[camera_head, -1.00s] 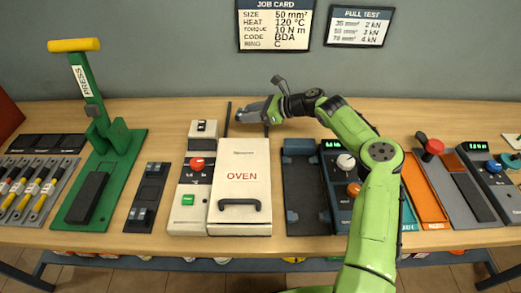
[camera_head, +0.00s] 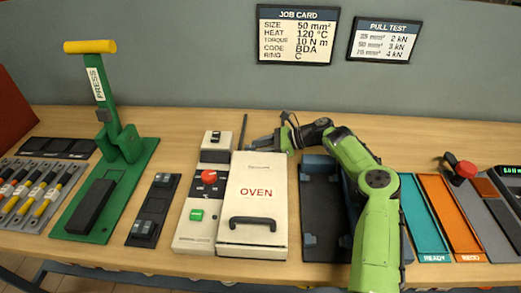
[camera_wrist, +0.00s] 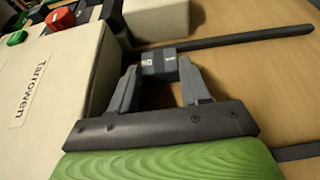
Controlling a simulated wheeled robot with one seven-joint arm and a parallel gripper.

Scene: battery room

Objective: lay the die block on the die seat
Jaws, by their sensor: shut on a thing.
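My gripper (camera_head: 258,143) is behind the oven, near its back edge. In the wrist view, my gripper (camera_wrist: 158,75) is shut on a small dark grey die block (camera_wrist: 158,64) with pale markings. The block sits between the fingertips, above the wooden table. In the head view the block is too small to make out. The green press (camera_head: 125,165) stands at the left. A long dark pad (camera_head: 92,207) lies on its base; I cannot tell for certain whether this is the die seat. No gripper is near it.
The white oven (camera_head: 253,185) and its control box (camera_head: 210,165) stand between my gripper and the press. A black plate (camera_head: 157,205) with grey pieces lies left of them. A dark rail (camera_wrist: 240,39) runs behind the oven. A dark tray (camera_head: 322,200) lies right of it.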

